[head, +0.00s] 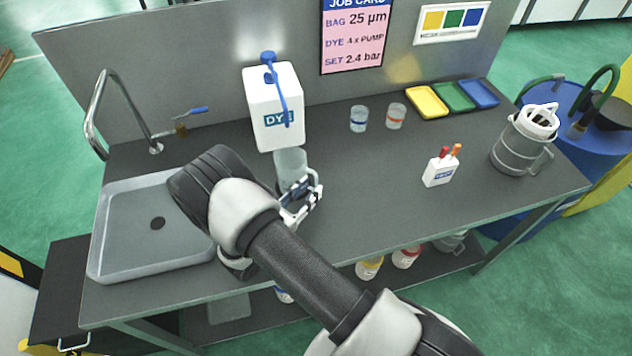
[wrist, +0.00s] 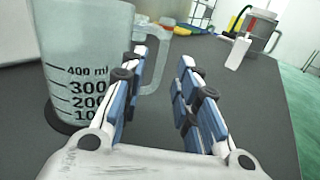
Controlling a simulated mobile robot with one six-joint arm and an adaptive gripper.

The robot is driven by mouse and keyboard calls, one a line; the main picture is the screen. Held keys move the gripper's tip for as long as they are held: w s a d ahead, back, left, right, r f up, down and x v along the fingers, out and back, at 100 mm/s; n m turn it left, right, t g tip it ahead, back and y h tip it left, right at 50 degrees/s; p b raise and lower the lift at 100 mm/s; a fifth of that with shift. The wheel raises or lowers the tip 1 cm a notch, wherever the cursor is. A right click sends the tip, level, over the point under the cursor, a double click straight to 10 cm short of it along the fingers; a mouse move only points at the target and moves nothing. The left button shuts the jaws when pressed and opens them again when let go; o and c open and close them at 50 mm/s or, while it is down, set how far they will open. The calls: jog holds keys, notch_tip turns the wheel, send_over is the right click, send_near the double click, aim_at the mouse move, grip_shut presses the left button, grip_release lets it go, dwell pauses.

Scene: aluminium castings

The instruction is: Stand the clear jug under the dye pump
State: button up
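The clear jug (head: 290,162) stands upright on the bench, just in front of the white dye container (head: 262,92) with its blue pump (head: 269,62). In the wrist view the jug (wrist: 85,50) fills the left side, with ml marks, and its handle (wrist: 160,72) points right. A dark round patch shows at its base. My gripper (head: 303,187) is at the jug's near right side. In the wrist view my gripper (wrist: 164,64) is open, its left finger beside the jug and the handle beyond the left fingertip. Nothing is visibly clamped. Whether the jug is exactly under the spout I cannot tell.
A sink (head: 150,240) with a tap is at the left. Two small beakers (head: 359,118) and coloured trays (head: 427,102) stand at the back. A white marker holder (head: 439,170) and a grey pitcher (head: 521,142) are at the right. The bench middle is clear.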

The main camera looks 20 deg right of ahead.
jog(key=v, duration=0.7)
jog(key=shift+s+a+p, duration=0.2)
jog(key=shift+a+p, duration=0.1)
jog(key=s+d+r+m+g+y, duration=0.1)
jog(key=s+d+r+m+g, duration=0.25)
jog(key=r+m, duration=0.2)
jog(key=s+d+r+m+g+y, duration=0.2)
jog(key=s+d+r+m+g, duration=0.15)
jog(key=r, duration=0.35)
jog(key=s+d+r+m+g+y, duration=0.1)
jog(key=s+d+r+m+g, duration=0.1)
jog(key=d+r+m+g, duration=0.4)
jog(key=s+a+r+m+t+y, duration=0.5)
jog(key=s+r+m+t+y, duration=0.2)
jog(key=s+r+m+y, duration=0.3)
jog(key=s+r, duration=0.1)
jog(key=s, duration=0.2)
jog(key=shift+r, duration=0.2)
